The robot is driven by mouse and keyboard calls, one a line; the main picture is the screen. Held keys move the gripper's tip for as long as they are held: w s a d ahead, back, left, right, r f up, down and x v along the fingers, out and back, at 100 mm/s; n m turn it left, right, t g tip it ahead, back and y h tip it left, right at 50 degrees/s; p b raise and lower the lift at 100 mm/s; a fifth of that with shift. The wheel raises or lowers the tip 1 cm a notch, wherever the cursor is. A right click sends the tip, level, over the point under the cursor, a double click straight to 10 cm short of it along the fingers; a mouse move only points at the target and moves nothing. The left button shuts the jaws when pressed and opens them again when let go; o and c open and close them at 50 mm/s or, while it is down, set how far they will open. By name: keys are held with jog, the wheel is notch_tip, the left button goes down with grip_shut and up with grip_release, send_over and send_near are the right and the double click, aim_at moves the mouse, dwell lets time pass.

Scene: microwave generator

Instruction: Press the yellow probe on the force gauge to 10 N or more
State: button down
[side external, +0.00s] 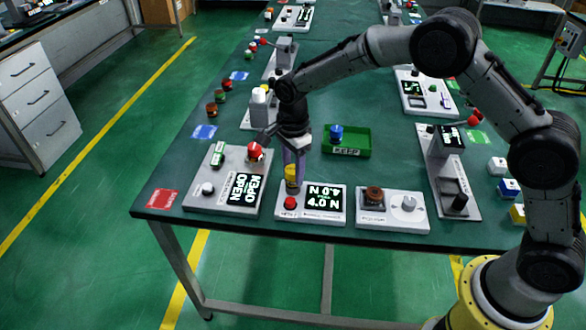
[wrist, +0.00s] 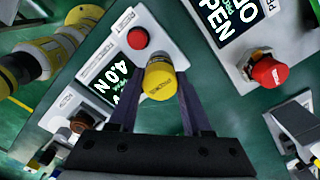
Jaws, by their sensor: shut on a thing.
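The force gauge (side external: 335,216) is a white box near the table's front edge. Its black screen (side external: 324,197) shows 4.0 N on the large line; the smaller upper line is hard to read. A red button (side external: 290,203) is at its front left. My gripper (side external: 291,163) points down over the gauge's left part, shut on the yellow probe (side external: 291,174). In the wrist view, the yellow probe (wrist: 160,84) is upright between the dark fingers, beside the screen (wrist: 112,80) and red button (wrist: 138,38). The probe's lower end is hidden, so its contact is unclear.
Left of the gauge is a grey panel (side external: 195,196) with a red knob (side external: 254,151) and an OPEN screen. A white dial box (side external: 385,222) is to the right. Behind are a green tray (side external: 361,153) with a blue-topped piece and a grey stand (side external: 440,150).

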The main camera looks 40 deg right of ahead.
jog(key=shift+s+f, duration=0.1)
jog(key=shift+f, duration=0.3)
dwell(1.0)
jog(key=shift+r, duration=3.7)
